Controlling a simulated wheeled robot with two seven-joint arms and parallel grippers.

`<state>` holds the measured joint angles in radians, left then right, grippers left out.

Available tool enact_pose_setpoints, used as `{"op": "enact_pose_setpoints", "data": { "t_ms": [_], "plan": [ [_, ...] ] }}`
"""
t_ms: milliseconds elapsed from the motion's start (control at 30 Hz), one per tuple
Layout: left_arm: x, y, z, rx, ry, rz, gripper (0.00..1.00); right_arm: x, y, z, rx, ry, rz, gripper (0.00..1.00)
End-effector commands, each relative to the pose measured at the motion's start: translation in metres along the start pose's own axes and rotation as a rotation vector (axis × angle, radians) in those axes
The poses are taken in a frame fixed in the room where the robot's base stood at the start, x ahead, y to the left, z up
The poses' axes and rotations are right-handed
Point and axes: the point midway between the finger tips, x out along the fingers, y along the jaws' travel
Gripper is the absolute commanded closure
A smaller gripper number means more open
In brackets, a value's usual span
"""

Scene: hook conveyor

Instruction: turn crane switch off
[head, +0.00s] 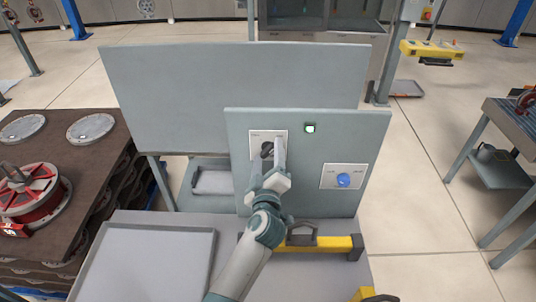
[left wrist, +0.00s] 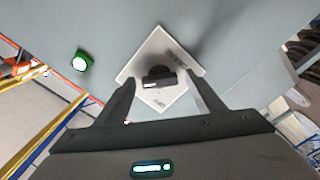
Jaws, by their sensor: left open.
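The crane switch appears to be a black rotary knob (head: 266,149) on a white square plate (head: 256,136) at the upper left of a grey upright panel (head: 240,180). My left gripper (head: 272,163) is in front of the plate and partly hides the knob. In the left wrist view the knob (left wrist: 158,78) lies between the two spread fingertips of my left gripper (left wrist: 161,83), with a gap on each side. The plate's lettering is too small to read. A green lamp (head: 310,128) on the panel is lit. My right gripper is not in view.
A blue knob (head: 343,180) sits on another white plate at the panel's lower right. A larger grey board (head: 170,90) stands behind. A yellow-and-black handled part (head: 335,243) and an empty grey tray (head: 213,245) are below. A red spool (head: 35,195) is on the left.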

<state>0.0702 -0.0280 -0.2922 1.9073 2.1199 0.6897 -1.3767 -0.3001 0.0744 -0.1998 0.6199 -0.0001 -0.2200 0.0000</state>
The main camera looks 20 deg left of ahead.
Motion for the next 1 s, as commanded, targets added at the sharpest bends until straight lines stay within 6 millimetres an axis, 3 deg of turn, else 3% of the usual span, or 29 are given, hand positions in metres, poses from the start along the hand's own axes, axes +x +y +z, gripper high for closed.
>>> {"op": "enact_pose_setpoints", "data": {
  "t_ms": [233,400,433,1000],
  "plan": [
    [0.0003,-0.0003,0.0003,0.000,0.000,-0.001,0.38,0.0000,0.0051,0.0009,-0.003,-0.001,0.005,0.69],
    [0.0001,-0.0004,0.0003,0.000,0.000,-0.001,0.76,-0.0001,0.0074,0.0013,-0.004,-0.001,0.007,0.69],
    [0.0001,-0.0004,0.0003,0.000,0.000,-0.001,0.79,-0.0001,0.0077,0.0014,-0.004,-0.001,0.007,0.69],
    [-0.0001,-0.0008,0.0009,-0.111,-0.001,-0.002,0.79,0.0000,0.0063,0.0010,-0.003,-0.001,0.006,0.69]
  ]
}}
